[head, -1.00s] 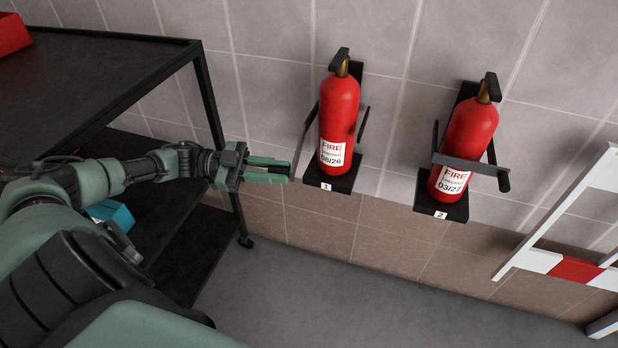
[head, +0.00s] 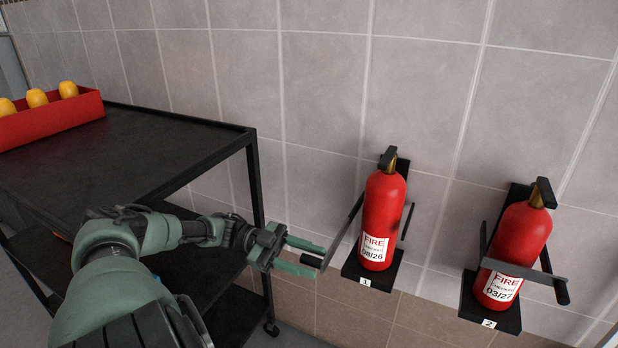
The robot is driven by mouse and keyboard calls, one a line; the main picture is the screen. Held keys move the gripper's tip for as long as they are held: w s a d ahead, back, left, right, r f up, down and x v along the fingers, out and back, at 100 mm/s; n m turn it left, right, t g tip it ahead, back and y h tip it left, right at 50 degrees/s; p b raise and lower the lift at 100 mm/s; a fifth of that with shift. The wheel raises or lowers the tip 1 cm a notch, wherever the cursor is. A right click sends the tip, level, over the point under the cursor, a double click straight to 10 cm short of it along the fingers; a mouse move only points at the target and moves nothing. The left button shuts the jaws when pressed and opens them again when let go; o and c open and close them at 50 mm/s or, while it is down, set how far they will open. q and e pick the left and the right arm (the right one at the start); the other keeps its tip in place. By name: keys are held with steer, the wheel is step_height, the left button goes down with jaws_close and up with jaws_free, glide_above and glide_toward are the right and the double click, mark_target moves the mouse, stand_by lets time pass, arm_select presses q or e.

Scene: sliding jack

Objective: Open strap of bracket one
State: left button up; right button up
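Bracket one (head: 380,278), labelled 1, holds a red fire extinguisher (head: 382,215) upright against the wall. Its dark strap (head: 343,233) stands swung out to the left, clear of the front of the extinguisher. A short dark arm (head: 407,222) stands on the right side of bracket one. My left gripper (head: 318,260) is left of bracket one, with its two green fingers spread apart. The strap's free end lies by the fingertips, between or just beside them; I cannot tell whether it touches. My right gripper is not in view.
Bracket two (head: 490,312), at the right, holds another extinguisher (head: 520,238) with its strap (head: 524,270) across the front. A black cart (head: 140,145) stands at the left, carrying a red box (head: 60,117) with yellow items. Bare wall lies above the brackets.

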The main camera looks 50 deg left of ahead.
arm_select(q)
step_height(320, 180, up, 20)
steer(key=p, duration=0.4)
stand_by(0.3)
stand_by(0.4)
